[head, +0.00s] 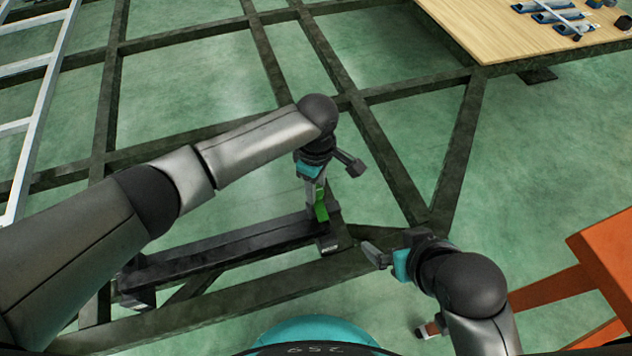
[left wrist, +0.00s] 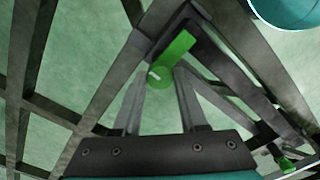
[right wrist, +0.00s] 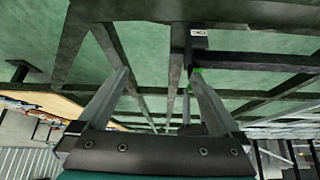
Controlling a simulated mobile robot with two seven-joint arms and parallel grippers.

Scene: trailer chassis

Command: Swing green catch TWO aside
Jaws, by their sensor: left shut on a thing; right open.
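A green catch (head: 321,207) sits at the right end of a dark beam (head: 225,248) on the chassis frame. My left gripper (head: 316,190) points down and is shut on this catch. In the left wrist view the catch (left wrist: 173,55) shows between and just beyond the fingertips. A second green catch (left wrist: 285,163) shows at the lower right of that view, at the far end of the beam. I cannot read which catch is TWO. My right gripper (head: 372,256) is open and empty, to the right of the beam end. A green bit (right wrist: 196,70) shows by one right fingertip.
Dark chassis rails (head: 380,160) cross over a green floor. A wooden deck (head: 540,30) with blue and grey parts lies at the upper right. An orange stand (head: 605,260) is at the right edge. A silver ladder-like frame (head: 40,100) stands at the left.

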